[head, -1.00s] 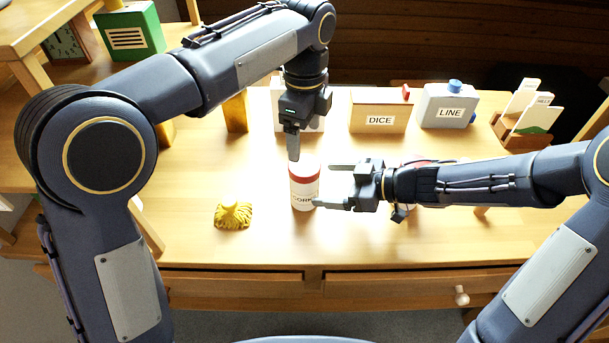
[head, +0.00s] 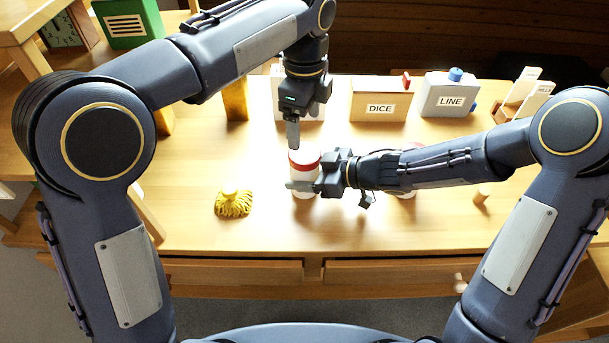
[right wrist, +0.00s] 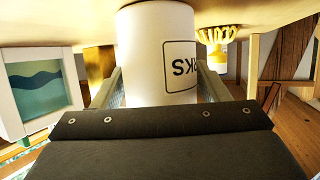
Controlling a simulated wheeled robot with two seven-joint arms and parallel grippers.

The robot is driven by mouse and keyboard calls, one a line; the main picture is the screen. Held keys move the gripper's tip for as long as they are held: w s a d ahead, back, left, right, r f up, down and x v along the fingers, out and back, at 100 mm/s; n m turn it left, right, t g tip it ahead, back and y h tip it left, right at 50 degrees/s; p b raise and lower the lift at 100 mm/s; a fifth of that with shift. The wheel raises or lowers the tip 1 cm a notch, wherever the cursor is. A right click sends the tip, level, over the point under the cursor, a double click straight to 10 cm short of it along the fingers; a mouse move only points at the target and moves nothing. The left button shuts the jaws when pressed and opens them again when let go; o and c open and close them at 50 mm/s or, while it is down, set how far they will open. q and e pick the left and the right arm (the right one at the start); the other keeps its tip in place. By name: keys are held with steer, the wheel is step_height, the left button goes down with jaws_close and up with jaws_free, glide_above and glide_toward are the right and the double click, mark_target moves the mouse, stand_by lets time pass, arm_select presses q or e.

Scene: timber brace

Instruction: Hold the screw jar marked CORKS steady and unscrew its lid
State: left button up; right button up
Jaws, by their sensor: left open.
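The CORKS jar (head: 305,175) is a white cylinder with a red-edged lid (head: 305,160), upright on the wooden table. In the right wrist view the jar (right wrist: 155,60) appears upside down, with the end of its label showing. My right gripper (head: 303,182) comes from the right at body height, below the lid. Its fingers lie along both sides of the jar and look shut on it; the front finger covers the label in the head view. My left gripper (head: 292,145) points down, open and empty, its tip just above the lid's back left edge.
A yellow tufted brush (head: 233,204) lies left of the jar. A red-and-white thing is mostly hidden behind my right forearm. A wooden peg (head: 482,194) stands at right.

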mark_target(304, 152)
steer(key=c, duration=1.2)
arm_select(q)
steer(key=shift+m, duration=0.3)
arm_select(e)
jaws_close()
arm_select(q)
steer(key=m, duration=0.5)
steer(key=shift+r+m, duration=0.2)
steer(key=shift+m, duration=1.3)
steer(key=shift+f, duration=0.1)
steer(key=shift+m, duration=0.3)
step_height(304, 152, down, 8)
steer(key=shift+r, duration=0.15)
